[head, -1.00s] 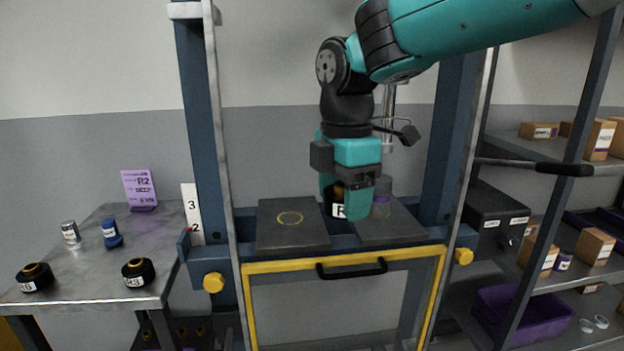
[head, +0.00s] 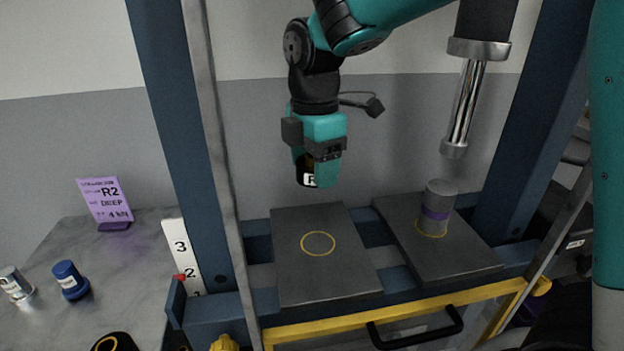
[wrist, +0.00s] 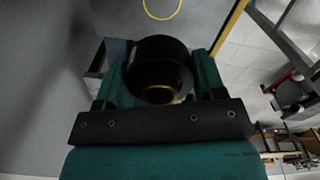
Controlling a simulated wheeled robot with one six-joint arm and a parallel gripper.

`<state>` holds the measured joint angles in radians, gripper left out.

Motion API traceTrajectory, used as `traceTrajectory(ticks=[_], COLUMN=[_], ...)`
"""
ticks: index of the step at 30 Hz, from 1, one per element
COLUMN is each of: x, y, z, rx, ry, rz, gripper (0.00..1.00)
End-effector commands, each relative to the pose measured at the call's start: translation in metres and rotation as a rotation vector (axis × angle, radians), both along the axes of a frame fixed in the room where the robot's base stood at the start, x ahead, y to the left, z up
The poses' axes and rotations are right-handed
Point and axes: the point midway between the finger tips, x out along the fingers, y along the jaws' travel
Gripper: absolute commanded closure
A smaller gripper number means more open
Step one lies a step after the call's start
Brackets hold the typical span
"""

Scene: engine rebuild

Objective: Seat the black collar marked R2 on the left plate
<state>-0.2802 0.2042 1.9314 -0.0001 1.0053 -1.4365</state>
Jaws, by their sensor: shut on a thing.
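My gripper (head: 316,172) is shut on a black collar (head: 304,172) with a white label, of which only an "R" shows in the head view. In the wrist view the collar (wrist: 160,68) sits between both fingers, with a brass-coloured ring in its bore. The left plate (head: 345,282) is a dark slab on the press bed with an empty yellow ring (head: 318,243) marked on it. The collar hangs above the far part of this plate, clear of it. The yellow ring also shows at the top of the wrist view (wrist: 161,14).
The right plate (head: 445,260) bears a grey cylinder with a purple band (head: 436,210), under the press ram (head: 463,110). Blue press uprights stand on both sides. A side table (head: 95,275) holds a purple sign (head: 105,202), a blue-capped item (head: 70,280) and another black collar.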

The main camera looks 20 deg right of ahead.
Motion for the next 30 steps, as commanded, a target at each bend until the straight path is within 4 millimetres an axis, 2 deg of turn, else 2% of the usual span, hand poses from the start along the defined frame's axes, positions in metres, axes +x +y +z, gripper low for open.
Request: traceTrajectory(ticks=[1,5,12,30], x=[0.004,0.010,0.001,-0.003], y=[-0.001,-0.002,-0.006,-0.005], z=[0.005,-0.020,-0.059,-0.104], rx=[-0.004,-0.004,-0.002,0.000], ry=[0.012,0.013,0.008,0.000], rz=[0.003,0.016,0.040,0.050], gripper=[0.77,0.77,0.77,0.77])
